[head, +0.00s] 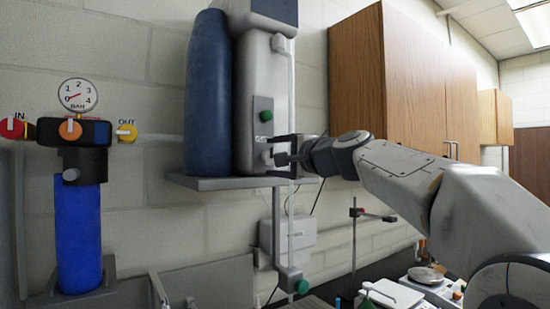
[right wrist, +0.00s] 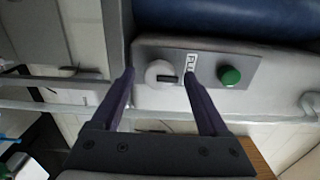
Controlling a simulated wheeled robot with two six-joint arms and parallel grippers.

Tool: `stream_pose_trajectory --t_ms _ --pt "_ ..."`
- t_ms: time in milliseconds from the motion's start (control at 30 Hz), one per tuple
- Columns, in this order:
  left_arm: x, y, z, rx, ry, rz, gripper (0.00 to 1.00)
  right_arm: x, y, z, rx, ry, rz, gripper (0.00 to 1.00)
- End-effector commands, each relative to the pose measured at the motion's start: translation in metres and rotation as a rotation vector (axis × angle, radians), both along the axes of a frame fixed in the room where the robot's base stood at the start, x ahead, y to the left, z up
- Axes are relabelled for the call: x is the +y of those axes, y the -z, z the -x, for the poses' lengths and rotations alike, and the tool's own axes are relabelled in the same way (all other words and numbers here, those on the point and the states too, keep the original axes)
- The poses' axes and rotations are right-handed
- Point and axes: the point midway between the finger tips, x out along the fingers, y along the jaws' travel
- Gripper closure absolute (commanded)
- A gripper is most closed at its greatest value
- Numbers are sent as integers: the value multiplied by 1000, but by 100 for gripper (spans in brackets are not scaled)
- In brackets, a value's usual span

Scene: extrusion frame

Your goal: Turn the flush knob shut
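The flush knob (right wrist: 158,73) is a round white knob with a dark bar across it, on a grey panel (right wrist: 207,65) beside a partly covered label and a green button (right wrist: 230,76). In the head view the panel (head: 263,107) is on the upright white unit, and the knob is largely hidden by my gripper. My right gripper (head: 274,153) is open at the panel. In the right wrist view its two fingers (right wrist: 159,76) stand apart on either side of the knob; I cannot tell whether either touches it. My left gripper is not in view.
A dark blue cylinder (head: 207,95) stands left of the white unit on a grey shelf (head: 220,183). A blue filter with a gauge (head: 77,95) and coloured knobs is further left. Wooden cabinets (head: 400,80) hang at right. Bench equipment (head: 395,293) sits below my arm.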

Motion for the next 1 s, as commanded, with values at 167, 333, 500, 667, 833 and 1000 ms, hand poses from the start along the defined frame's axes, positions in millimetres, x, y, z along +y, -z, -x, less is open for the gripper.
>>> stream_pose_trajectory --t_ms 167,333,500,667,833,1000 --pt "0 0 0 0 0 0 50 0 0 0 0 -1 1 22" --pt "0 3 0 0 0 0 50 -1 1 3 -1 -1 2 22" --pt "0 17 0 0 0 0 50 -15 3 22 -5 2 2 22" --pt "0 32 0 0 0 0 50 -33 4 50 -3 2 1 22" --pt "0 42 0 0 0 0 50 -50 3 73 -2 3 2 22" --pt "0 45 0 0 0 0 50 -57 2 85 0 1 1 22"
